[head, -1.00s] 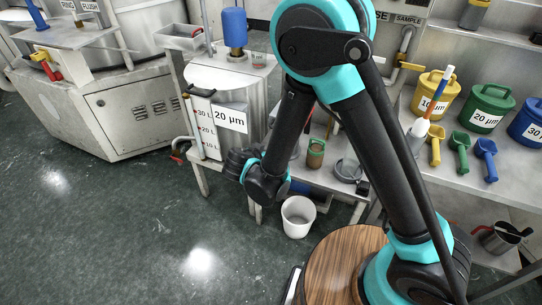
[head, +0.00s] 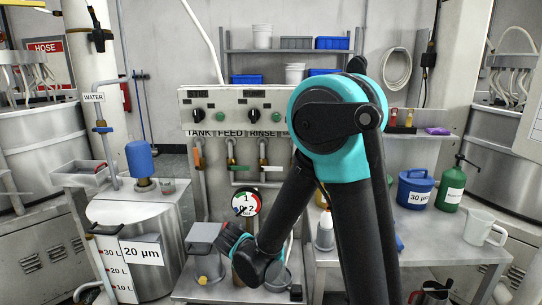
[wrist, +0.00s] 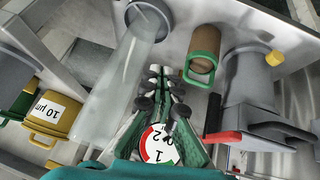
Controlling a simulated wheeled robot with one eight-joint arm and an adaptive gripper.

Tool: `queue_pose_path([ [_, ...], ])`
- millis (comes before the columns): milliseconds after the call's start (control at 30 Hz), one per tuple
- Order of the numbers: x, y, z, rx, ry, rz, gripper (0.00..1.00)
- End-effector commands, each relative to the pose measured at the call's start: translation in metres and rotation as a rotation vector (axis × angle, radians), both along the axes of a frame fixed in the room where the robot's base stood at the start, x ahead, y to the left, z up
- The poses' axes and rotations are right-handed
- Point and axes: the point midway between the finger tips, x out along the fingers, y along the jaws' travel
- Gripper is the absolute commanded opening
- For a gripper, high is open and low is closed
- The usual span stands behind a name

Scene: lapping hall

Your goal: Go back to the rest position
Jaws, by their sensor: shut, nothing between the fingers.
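My gripper (head: 232,240) is in the middle of the head view, left of my elbow, in front of the valve panel and just below the round pressure gauge (head: 245,203). In the wrist view my gripper's dark-padded fingers (wrist: 160,88) are close together with nothing held. The gauge face (wrist: 160,145) shows between the finger bases there. My arm is folded, with its elbow high in front of the panel. Part of the gripper is hard to make out against the dark parts behind it.
A blue canister (head: 414,188), green bottle (head: 452,186) and white jug (head: 482,228) stand right. The wrist view shows a translucent cylinder (wrist: 118,85) and a yellow canister (wrist: 52,112) near the fingers.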

Motion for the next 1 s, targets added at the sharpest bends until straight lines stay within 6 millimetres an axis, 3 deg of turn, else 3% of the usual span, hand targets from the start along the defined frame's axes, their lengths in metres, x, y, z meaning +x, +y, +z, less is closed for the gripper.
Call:
queue_pose_path([
  [33,0.000,-0.029,0.006,0.000,0.031,-0.014,0.00],
  [200,-0.014,-0.101,0.019,0.014,0.126,-0.013,0.00],
  [500,-0.068,-0.200,0.029,0.090,0.231,0.003,0.00],
  [700,-0.109,-0.236,0.027,0.149,0.245,0.023,0.00],
  [1000,-0.132,-0.250,0.024,0.184,0.236,0.042,0.00],
])
